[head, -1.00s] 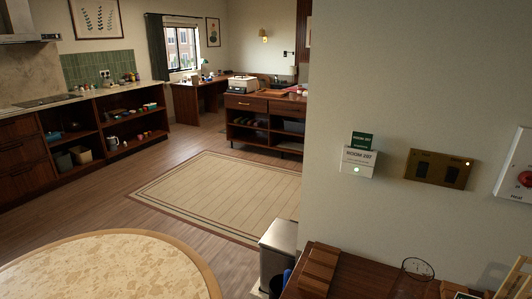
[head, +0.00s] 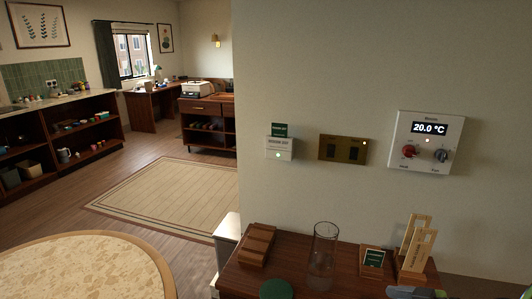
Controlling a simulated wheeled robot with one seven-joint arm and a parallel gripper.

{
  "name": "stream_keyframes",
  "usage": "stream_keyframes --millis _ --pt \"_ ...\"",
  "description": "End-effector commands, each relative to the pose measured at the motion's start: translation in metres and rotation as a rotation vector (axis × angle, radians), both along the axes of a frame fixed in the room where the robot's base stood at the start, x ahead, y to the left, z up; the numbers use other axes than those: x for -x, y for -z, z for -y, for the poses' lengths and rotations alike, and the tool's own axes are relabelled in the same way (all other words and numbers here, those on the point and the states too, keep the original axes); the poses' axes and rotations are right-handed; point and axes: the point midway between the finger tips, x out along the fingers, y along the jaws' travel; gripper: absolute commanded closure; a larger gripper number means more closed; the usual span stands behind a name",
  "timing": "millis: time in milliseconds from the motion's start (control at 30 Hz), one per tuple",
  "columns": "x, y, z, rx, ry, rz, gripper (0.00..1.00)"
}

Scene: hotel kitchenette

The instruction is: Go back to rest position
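A dark wooden side table (head: 345,285) stands against the wall in front of me. On it are a ribbed wooden block (head: 258,245), a clear glass (head: 324,256), a small green card on a wooden base (head: 373,260) and a wooden stand with upright tags (head: 416,250). A dark green round item (head: 277,290) lies near its front.
The wall holds a room card holder (head: 280,142), a brass switch plate (head: 343,148) and a thermostat (head: 427,142) reading 20.0 °C. A pale bin (head: 229,232) stands left of the table. A round table (head: 85,265) is at lower left. The rug (head: 165,195) is clear.

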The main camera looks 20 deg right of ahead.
Motion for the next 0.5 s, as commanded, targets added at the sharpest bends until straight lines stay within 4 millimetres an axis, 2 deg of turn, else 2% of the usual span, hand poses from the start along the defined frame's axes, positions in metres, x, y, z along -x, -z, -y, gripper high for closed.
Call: stream_keyframes --millis 167,300,400,500 --pt "-0.019 -0.022 -0.043 0.024 -0.055 -0.161 0.0" --pt "-0.027 -0.042 -0.087 0.069 -0.069 -0.314 0.0" --pt "-0.025 -0.063 -0.127 0.129 -0.052 -0.432 0.0" --pt "-0.009 -0.092 -0.171 0.211 0.013 -0.53 0.0"
